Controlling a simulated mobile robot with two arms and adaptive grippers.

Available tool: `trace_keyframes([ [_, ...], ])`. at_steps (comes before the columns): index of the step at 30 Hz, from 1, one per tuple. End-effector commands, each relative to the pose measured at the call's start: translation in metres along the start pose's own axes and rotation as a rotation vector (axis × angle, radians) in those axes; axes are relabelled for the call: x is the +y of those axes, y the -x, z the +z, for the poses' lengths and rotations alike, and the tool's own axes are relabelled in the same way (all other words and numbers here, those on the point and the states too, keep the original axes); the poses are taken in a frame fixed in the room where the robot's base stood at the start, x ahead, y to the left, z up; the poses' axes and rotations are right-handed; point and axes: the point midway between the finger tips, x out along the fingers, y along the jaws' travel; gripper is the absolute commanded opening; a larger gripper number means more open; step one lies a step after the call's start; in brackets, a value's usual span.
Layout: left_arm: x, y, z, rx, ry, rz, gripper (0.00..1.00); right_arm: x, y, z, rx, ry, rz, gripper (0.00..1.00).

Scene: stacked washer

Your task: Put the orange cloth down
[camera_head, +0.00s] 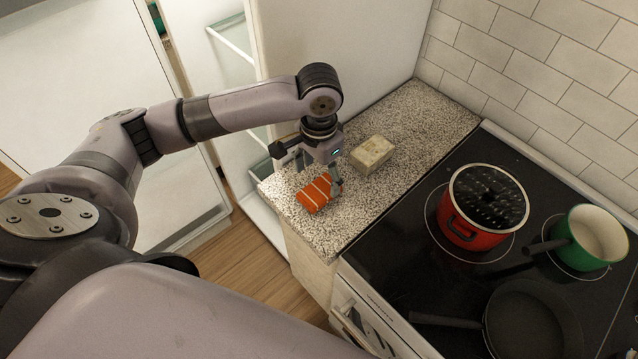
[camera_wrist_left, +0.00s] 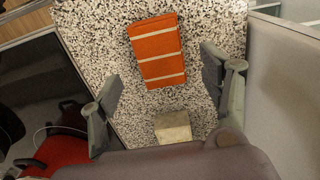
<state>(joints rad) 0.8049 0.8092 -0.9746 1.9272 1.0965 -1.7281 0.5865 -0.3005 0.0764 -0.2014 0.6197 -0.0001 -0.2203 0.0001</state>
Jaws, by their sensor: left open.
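The orange cloth (camera_head: 314,194) is a folded block with pale stripes. It lies on the speckled countertop (camera_head: 400,118), near its front edge. It also shows in the left wrist view (camera_wrist_left: 157,50), flat on the counter and beyond my fingertips. My left gripper (camera_head: 322,179) points down just above and beside the cloth. In the left wrist view its two fingers (camera_wrist_left: 158,92) are spread wide, with nothing held between them. My right gripper is in neither view.
A pale, worn block (camera_head: 371,155) stands on the counter behind the cloth. To the right, the black stovetop bears a red pot (camera_head: 466,232), a green pan (camera_head: 585,240) and a dark frying pan (camera_head: 525,325). An open fridge is at the left. Free counter lies behind the block.

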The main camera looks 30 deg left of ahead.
Motion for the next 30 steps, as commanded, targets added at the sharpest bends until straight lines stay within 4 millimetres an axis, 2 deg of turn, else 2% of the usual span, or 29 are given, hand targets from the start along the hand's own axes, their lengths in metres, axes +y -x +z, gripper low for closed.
trace_keyframes([
  [6, 0.000, 0.046, -0.001, 0.005, -0.001, 0.000, 0.71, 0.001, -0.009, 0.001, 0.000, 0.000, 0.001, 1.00],
  [12, 0.000, 0.071, -0.001, 0.002, 0.001, -0.001, 0.71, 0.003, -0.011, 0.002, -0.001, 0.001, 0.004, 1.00],
  [17, 0.000, 0.077, 0.000, -0.001, 0.000, 0.000, 0.71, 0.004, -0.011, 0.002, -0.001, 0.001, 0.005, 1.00],
  [30, 0.000, 0.077, 0.000, -0.001, 0.000, 0.000, 0.71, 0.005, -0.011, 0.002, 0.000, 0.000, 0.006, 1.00],
])
